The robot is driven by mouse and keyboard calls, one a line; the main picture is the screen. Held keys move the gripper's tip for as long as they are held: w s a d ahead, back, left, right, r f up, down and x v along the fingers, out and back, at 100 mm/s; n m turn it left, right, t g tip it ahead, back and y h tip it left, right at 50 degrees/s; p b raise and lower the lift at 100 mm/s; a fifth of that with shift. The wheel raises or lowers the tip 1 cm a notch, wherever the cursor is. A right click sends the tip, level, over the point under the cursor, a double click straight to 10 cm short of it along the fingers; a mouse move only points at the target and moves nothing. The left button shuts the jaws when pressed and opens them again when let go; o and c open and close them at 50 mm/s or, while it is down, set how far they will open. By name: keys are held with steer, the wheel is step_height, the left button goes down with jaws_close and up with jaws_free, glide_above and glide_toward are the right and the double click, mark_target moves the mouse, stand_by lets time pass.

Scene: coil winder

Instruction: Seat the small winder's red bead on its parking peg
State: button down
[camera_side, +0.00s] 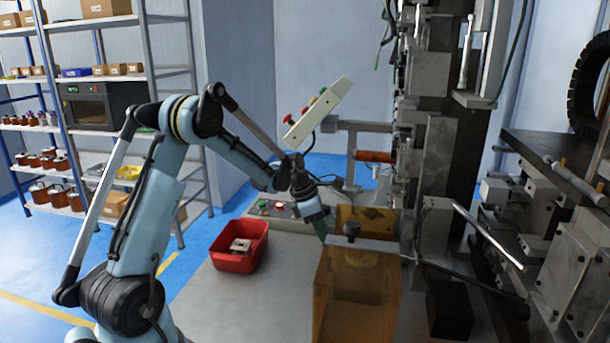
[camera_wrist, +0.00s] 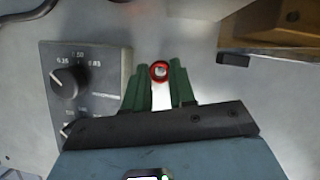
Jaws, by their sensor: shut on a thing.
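The red bead (camera_wrist: 159,70) shows in the wrist view as a small red ring with a pale centre. It sits between the tips of the two green fingers of my gripper (camera_wrist: 164,76), which is shut on it. In the side view my gripper (camera_side: 320,230) points down beside the wooden-coloured stand, with its green fingers partly visible. The bead cannot be made out in the side view. I cannot tell the parking peg apart in either view, nor whether anything fills the bead's centre.
A panel with black knobs (camera_wrist: 70,82) lies left of my fingers in the wrist view. The wooden-coloured stand (camera_side: 335,290) is close by my gripper. Tall machinery (camera_side: 440,130) rises on the right.

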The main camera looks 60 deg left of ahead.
steer(key=shift+f, duration=1.1)
steer(key=c, duration=0.8)
jaws_free()
steer(key=shift+c, duration=0.2)
steer(key=shift+r, duration=0.15)
steer(key=v, duration=1.2)
steer(key=x, duration=1.2)
steer(key=shift+r, duration=0.1)
